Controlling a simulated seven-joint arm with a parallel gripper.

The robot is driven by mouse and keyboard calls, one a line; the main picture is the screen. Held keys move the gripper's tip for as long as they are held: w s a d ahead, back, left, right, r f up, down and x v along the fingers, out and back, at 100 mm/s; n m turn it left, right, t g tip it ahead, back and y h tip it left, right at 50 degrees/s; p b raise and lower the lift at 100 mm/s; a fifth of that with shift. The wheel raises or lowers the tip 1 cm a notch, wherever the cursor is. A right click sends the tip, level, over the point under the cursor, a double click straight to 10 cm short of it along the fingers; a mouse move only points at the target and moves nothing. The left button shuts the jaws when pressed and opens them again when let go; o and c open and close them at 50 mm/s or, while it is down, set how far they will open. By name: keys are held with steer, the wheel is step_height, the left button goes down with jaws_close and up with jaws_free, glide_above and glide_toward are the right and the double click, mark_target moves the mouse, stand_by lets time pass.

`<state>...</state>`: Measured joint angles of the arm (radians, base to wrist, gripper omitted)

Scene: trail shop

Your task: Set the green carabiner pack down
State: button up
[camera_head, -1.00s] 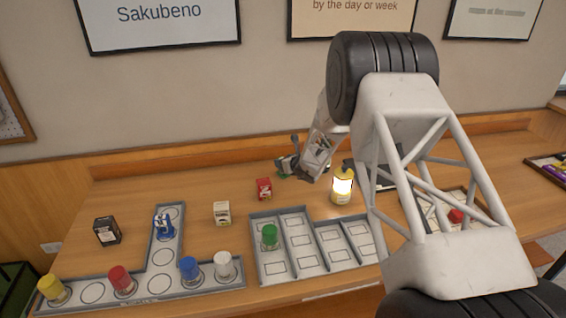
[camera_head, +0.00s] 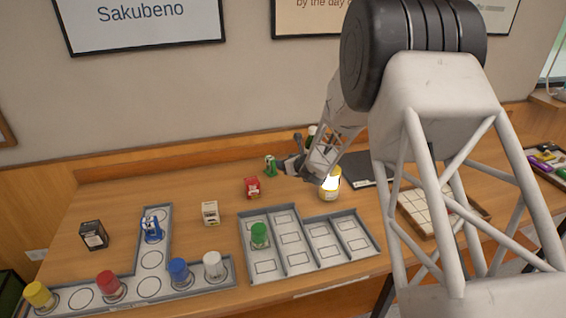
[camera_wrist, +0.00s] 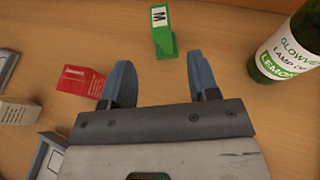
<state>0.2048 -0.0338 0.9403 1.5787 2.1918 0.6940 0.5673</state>
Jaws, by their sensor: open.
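The green carabiner pack (camera_head: 270,165) stands on the wooden counter near the back, left of my gripper. In the wrist view it is a green piece with a white label marked M (camera_wrist: 163,38), just beyond the fingertips and between their lines. My gripper (camera_head: 288,166) is open and empty; its two blue-grey fingers also show in the wrist view (camera_wrist: 160,75). A gap separates the fingers from the pack.
A red box (camera_head: 252,188) lies left of the gripper in the wrist view. A labelled bottle (camera_wrist: 290,45) stands to the right. A lit yellow lantern (camera_head: 330,185) is below my arm.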

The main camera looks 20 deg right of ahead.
steer(key=shift+s, duration=0.2)
steer(key=shift+r, duration=0.15)
stand_by(0.4)
steer(key=s+a+r+n+g+y, duration=0.1)
steer(key=s+a+r+n+g, duration=0.1)
steer(key=s+a+r+n, duration=0.35)
steer(key=s+a+r+n+g+y, duration=0.1)
steer(key=s+a+r+n+g, duration=0.2)
steer(key=s+r+n, duration=0.45)
steer(key=s+a+r+n+g+y, duration=0.1)
steer(key=s+a+r+n+g, duration=0.1)
steer(key=s+a+r+n, duration=0.65)
steer(key=s+d+n+g+h, duration=0.1)
steer(key=s+d+n+h, duration=0.1)
steer(key=s, duration=0.9)
steer(key=s+d+r+n+g+h, duration=0.1)
steer(key=s+d+n+h, duration=0.2)
steer(key=s, duration=0.7)
steer(key=s+d+r+n+g+h, duration=0.1)
steer(key=s+d+n+h, duration=0.2)
steer(key=s, duration=0.8)
steer(key=shift+s+d+n, duration=0.35)
steer(key=shift+d+n, duration=0.3)
steer(key=shift+n, duration=0.3)
